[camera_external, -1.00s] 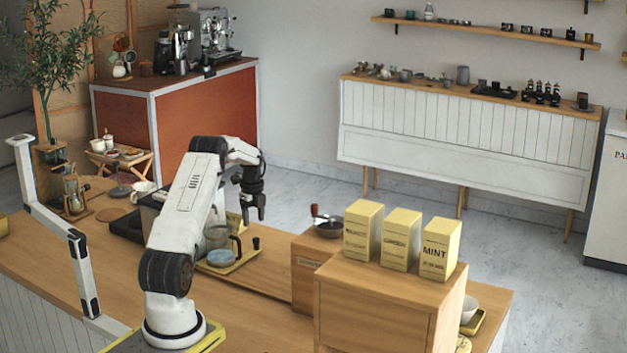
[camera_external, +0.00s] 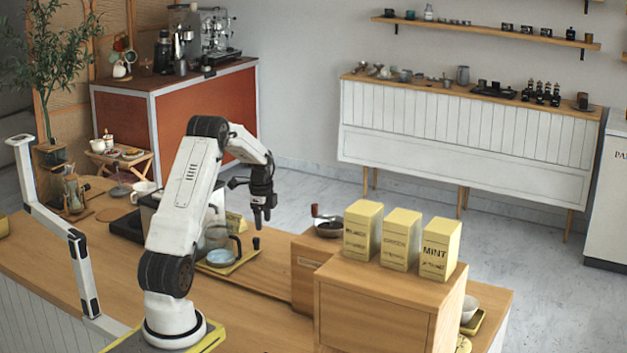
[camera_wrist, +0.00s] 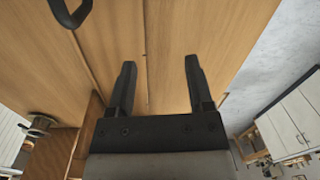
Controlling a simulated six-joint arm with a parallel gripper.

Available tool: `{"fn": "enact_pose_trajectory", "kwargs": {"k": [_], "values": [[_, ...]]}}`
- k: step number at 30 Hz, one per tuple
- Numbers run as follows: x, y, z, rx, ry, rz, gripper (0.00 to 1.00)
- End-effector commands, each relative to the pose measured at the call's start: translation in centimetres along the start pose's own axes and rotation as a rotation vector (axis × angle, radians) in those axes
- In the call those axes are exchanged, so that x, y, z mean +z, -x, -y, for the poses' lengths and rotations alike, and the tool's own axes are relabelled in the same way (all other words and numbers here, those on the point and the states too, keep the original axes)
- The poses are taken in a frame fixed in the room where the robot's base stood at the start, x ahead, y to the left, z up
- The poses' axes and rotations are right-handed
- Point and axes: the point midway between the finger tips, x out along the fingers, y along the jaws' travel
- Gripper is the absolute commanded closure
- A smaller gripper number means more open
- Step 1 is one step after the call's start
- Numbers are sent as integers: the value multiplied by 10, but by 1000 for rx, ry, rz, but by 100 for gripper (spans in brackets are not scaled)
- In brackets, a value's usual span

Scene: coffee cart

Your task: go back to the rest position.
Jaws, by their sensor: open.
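My gripper (camera_external: 262,220) is open and empty. In the external view it points down and hangs in the air above the far side of the wooden counter (camera_external: 275,307), left of the yellow tea boxes. In the wrist view my two dark fingers (camera_wrist: 157,85) are apart, with only the bare wooden counter top (camera_wrist: 165,30) behind them. Nothing touches the fingers.
A grinder (camera_external: 328,226) and several yellow tea boxes (camera_external: 400,238) stand to the right on wooden boxes. A dark loop handle (camera_wrist: 72,14) shows at the wrist view's top left.

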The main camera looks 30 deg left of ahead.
Motion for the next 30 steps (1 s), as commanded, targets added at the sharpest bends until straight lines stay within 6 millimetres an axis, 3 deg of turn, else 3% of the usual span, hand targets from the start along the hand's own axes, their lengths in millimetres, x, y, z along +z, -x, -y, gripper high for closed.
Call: {"fn": "enact_pose_trajectory", "kwargs": {"k": [15,30], "values": [[-62,23,-102,-74,616,-34,34],[-94,24,-226,-113,1206,-123,34]]}}
